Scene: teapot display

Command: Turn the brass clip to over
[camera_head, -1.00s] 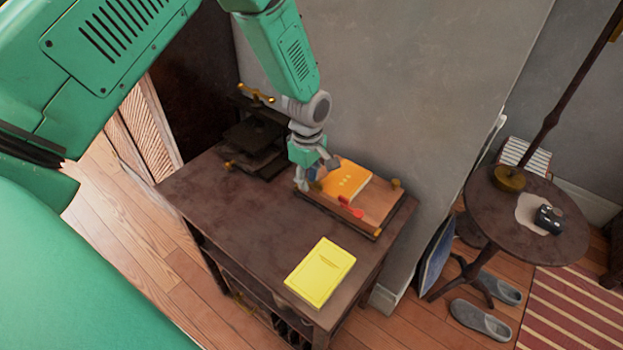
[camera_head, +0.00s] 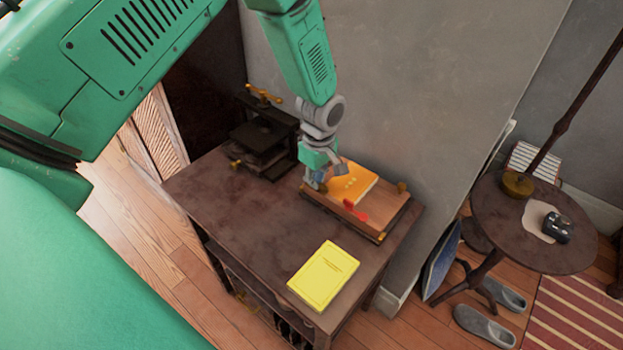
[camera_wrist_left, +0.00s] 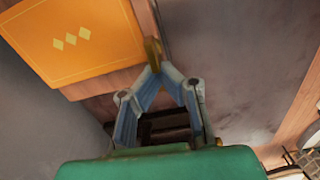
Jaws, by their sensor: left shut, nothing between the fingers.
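A wooden board (camera_head: 388,213) lies on the dark table, with an orange book (camera_head: 350,183) on it. A small brass clip (camera_wrist_left: 152,50) stands at the board's edge beside the book in the left wrist view. Other brass fittings show on the board, one at its far right corner (camera_head: 402,187). My left gripper (camera_head: 318,187) is low at the board's left end. In the left wrist view its fingertips (camera_wrist_left: 161,68) are together and empty, right by the clip. I cannot tell if they touch it. The gripper hides part of the clip in the head view. My right gripper is not in view.
A yellow book (camera_head: 323,275) lies at the table's front. A dark press with brass handles (camera_head: 262,140) stands at the back left. A red item (camera_head: 354,210) lies on the board. The wall is close behind. The table's middle left is clear.

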